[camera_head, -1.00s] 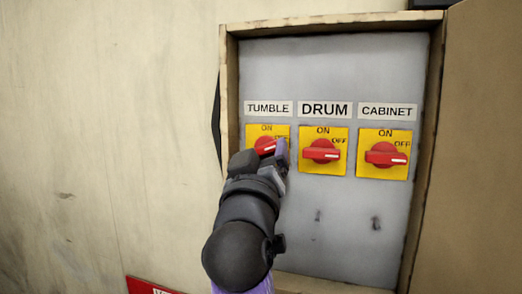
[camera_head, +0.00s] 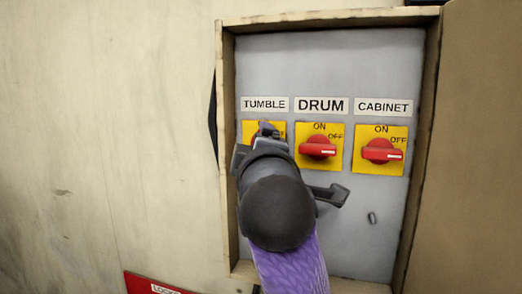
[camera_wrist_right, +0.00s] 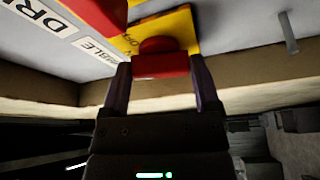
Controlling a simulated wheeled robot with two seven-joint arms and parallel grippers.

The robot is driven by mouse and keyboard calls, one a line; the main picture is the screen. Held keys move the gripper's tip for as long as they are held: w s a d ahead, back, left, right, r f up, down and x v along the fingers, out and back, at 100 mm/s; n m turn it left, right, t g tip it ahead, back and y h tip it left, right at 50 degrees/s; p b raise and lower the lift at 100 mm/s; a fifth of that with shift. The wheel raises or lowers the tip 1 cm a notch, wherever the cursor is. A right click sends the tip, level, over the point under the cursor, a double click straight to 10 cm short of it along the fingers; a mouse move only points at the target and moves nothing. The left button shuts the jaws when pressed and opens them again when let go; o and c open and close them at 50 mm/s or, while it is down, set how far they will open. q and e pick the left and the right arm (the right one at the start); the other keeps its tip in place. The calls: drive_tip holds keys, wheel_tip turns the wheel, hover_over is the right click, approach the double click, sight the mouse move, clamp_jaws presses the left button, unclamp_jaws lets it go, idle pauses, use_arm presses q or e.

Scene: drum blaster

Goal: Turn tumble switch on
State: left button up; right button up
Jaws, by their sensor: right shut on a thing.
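The tumble switch is a red knob on a yellow plate (camera_head: 248,129) under the TUMBLE label (camera_head: 265,104), at the left of the grey panel. My right gripper (camera_head: 258,143) covers most of it in the head view, so the knob's pointing direction is hidden there. In the right wrist view the red knob (camera_wrist_right: 160,66) sits between the two fingers of my right gripper (camera_wrist_right: 162,92), which is shut on it. My left gripper is in neither view.
The drum switch (camera_head: 318,147) and the cabinet switch (camera_head: 382,151) are close by on the right, both with red handles lying roughly sideways. A raised wooden frame (camera_head: 228,210) borders the panel. Bare wall lies to the left.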

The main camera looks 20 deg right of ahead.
drive_tip(key=shift+n+g, duration=0.4)
drive_tip(key=shift+n, duration=0.8)
drive_tip(key=o, duration=1.1)
drive_tip(key=shift+a, duration=0.1)
